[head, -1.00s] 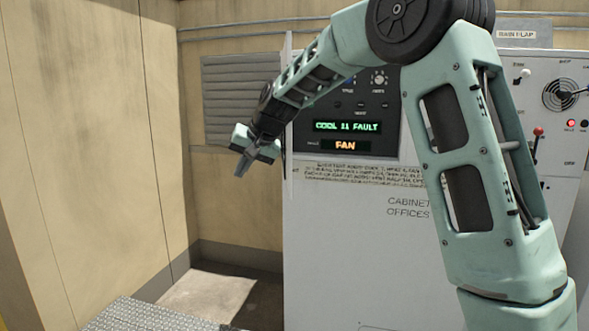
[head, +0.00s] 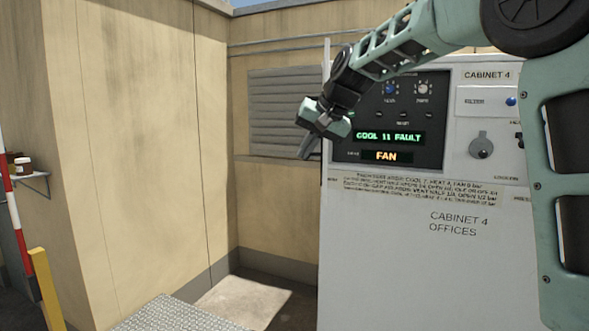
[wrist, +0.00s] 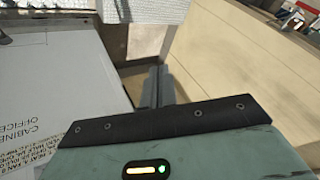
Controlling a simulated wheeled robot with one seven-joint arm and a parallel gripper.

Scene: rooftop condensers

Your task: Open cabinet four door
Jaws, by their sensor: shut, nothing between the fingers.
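Cabinet four (head: 400,270) is a white cabinet at the right of the head view, lettered "CABINET 4 OFFICES". Its dark display panel (head: 390,125) reads "COOL 11 FAULT" and "FAN". A thin upright edge, perhaps the door's edge (head: 326,110), stands at its left front; I cannot tell whether the door is ajar. My gripper (head: 308,150) is shut and empty, pointing down just left of the panel. In the wrist view the shut fingers (wrist: 157,85) point past the cabinet's lettered face (wrist: 45,95), with no clear contact.
Tan walls (head: 120,130) with a louvred vent (head: 285,112) stand behind and left. A metal grating (head: 175,313) lies at the lower front. A red-and-white post (head: 18,215) and a small shelf (head: 30,176) are at far left. Floor between wall and cabinet is clear.

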